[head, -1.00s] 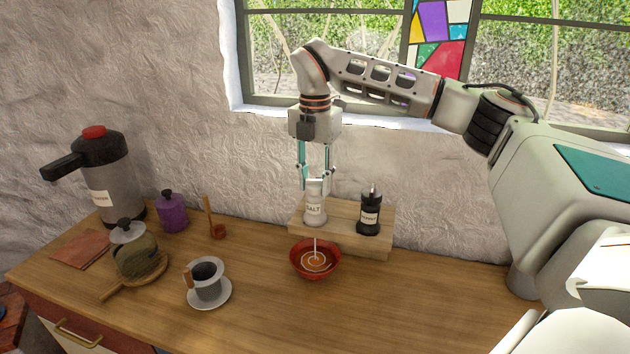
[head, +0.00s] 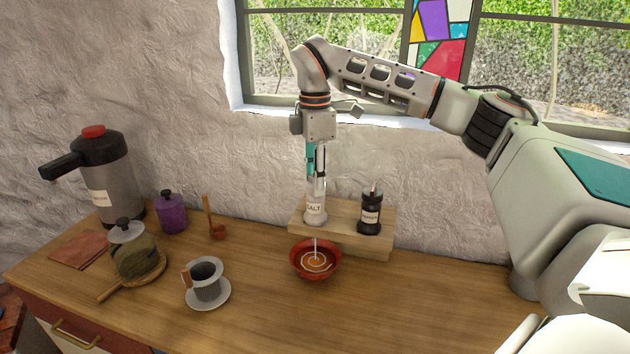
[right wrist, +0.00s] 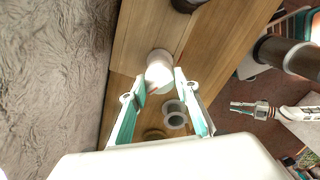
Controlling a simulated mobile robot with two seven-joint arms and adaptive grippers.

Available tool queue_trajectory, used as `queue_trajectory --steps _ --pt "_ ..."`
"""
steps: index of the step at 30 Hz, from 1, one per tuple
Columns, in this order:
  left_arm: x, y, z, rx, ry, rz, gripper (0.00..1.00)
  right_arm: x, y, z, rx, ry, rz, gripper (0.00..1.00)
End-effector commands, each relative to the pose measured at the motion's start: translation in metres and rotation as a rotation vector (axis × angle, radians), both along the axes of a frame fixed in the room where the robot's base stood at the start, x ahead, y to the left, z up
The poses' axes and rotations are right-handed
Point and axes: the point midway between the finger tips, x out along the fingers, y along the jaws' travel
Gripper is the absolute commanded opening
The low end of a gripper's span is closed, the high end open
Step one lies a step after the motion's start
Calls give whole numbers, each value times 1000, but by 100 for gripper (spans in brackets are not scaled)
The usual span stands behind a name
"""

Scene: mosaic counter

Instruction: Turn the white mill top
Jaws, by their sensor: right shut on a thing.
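The white salt mill (head: 315,212) stands upright on a wooden riser (head: 345,232) at the back of the counter, its label facing me. My right gripper (head: 316,178) comes straight down from above and is shut on the mill's white top. In the right wrist view the mill's pale top (right wrist: 159,74) lies between the two teal-sided fingers. In the head view the fingers line up nearly one behind the other and hide part of the top. My left gripper (right wrist: 248,108) shows small at the right of the right wrist view, away from the mill; its opening is unclear.
A black pepper mill (head: 370,214) stands close to the right on the riser. A red bowl (head: 316,261) sits in front. A cup on a saucer (head: 208,292), a glass pot (head: 135,252), a purple jar (head: 172,212) and a flask (head: 108,180) stand left. The counter's front right is clear.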

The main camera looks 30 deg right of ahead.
Motion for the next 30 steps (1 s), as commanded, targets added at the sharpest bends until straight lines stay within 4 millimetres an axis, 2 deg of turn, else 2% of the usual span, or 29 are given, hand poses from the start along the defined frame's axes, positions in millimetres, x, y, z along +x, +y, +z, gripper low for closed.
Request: queue_trajectory --steps 20,21,23,30 --pt "0 -1 -2 0 0 -4 21 0 0 0 -1 1 -66 9" --pt "0 -1 -2 1 0 -3 21 0 0 0 -1 1 -66 36" --pt "0 0 -2 2 0 -3 21 0 0 0 -1 1 -66 48" --pt "1 1 -2 2 -1 -2 21 0 0 0 0 1 -65 48"
